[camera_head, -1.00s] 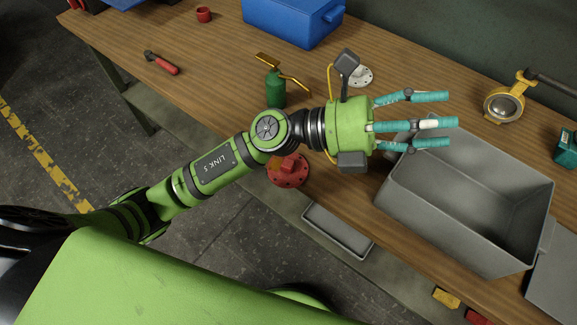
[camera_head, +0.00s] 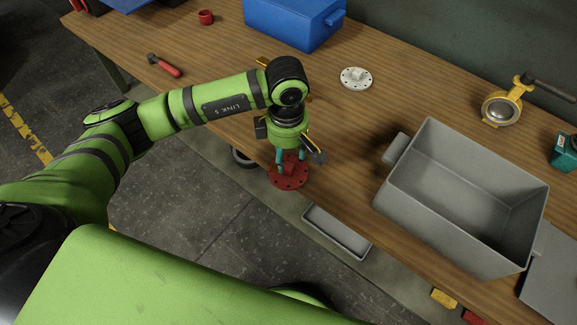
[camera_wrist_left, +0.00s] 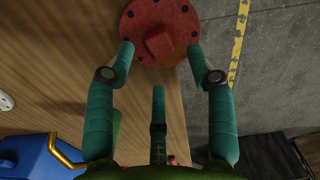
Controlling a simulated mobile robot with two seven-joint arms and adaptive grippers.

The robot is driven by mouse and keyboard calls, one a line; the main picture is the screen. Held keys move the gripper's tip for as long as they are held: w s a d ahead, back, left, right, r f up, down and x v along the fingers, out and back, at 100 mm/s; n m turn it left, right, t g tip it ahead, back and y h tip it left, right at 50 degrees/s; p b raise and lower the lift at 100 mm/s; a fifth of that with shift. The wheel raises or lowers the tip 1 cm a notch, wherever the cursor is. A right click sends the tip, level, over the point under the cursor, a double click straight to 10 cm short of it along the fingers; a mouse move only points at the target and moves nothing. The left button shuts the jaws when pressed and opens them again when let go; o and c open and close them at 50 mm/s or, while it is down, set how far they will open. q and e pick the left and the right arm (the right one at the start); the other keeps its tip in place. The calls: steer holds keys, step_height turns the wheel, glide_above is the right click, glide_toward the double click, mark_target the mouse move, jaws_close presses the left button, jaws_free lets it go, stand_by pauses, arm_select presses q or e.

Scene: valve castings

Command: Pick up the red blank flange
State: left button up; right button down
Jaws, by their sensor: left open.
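The red blank flange (camera_head: 289,181) is a round disc with bolt holes and a raised block in its middle. It lies at the table's front edge, and it also shows at the top of the left wrist view (camera_wrist_left: 150,17). My left gripper (camera_head: 290,161) points down over it with its teal fingers spread. In the left wrist view, two fingertips (camera_wrist_left: 161,52) stand on either side of the block and the third finger is nearer the camera. Whether they touch the flange I cannot tell. My right gripper is not in view.
A large grey bin (camera_head: 392,200) stands to the right, with a small grey tray (camera_head: 337,231) at the front edge. A pale flange (camera_head: 356,78), a blue box (camera_head: 290,22) and a yellow valve (camera_head: 500,109) sit farther back. The table between the flange and bin is clear.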

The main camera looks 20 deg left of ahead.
mark_target(287, 165)
arm_select(q)
step_height(287, 165, down, 4)
steer(key=shift+s+r+p, duration=0.15)
steer(key=shift+r+p, duration=0.1)
steer(key=shift+p, duration=0.4)
steer(key=shift+f, duration=0.25)
jaws_close()
steer(key=shift+r, duration=0.1)
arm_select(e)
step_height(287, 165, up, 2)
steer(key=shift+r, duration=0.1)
